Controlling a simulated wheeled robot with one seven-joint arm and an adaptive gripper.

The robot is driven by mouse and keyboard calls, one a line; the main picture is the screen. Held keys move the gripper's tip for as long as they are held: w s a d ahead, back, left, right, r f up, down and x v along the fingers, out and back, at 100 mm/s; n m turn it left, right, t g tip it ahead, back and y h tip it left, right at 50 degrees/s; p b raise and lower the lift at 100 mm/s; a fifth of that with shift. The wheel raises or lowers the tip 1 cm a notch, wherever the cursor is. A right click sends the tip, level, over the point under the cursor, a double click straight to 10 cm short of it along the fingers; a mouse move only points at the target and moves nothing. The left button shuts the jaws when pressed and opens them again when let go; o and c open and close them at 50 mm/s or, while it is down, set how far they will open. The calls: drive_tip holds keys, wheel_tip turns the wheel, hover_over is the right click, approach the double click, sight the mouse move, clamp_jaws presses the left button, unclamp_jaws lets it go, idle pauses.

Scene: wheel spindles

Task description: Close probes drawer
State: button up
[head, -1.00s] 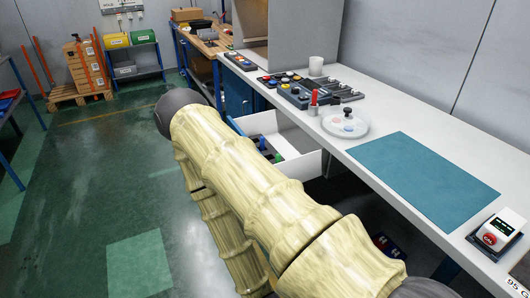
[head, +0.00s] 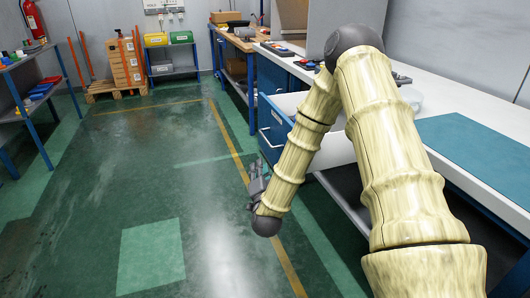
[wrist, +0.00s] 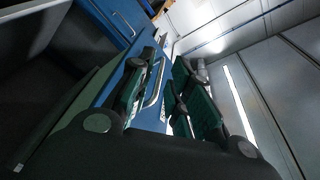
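A drawer with a blue front (head: 276,124) and white walls stands pulled out from under the workbench in the head view. A small label on its front is too small to read. My gripper (head: 256,170) is in front of and below this blue front, apart from it in that view. In the wrist view my gripper (wrist: 167,62) is open, with its two fingers spread. A blue panel (wrist: 110,92) with a metal handle (wrist: 155,86) shows behind and between the fingers. I cannot tell whether the fingers touch it. My arm hides part of the drawer and its contents.
The white workbench (head: 462,103) with a teal mat (head: 478,150) runs along the right. A blue shelf rack (head: 28,110) stands at the left. Green floor (head: 150,190) is free left of my arm. Boxes on a pallet (head: 122,65) stand far back.

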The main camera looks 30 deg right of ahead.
sight(265, 137)
drive_tip(key=w+d+r, duration=0.1)
drive_tip(key=w+d, duration=0.1)
drive_tip(key=w, duration=0.1)
drive_tip(key=w+d+r+m+h+b, duration=0.1)
drive_tip(key=w+d+r, duration=0.1)
drive_tip(key=w+d, duration=0.1)
drive_tip(key=w+d+r+m+h, duration=0.1)
drive_tip(key=w+d+r, duration=0.1)
drive_tip(key=w+d, duration=0.1)
drive_tip(key=shift+w+d+b, duration=0.2)
drive_tip(key=shift+d+b, duration=0.05)
drive_tip(key=shift+b, duration=0.15)
clamp_jaws()
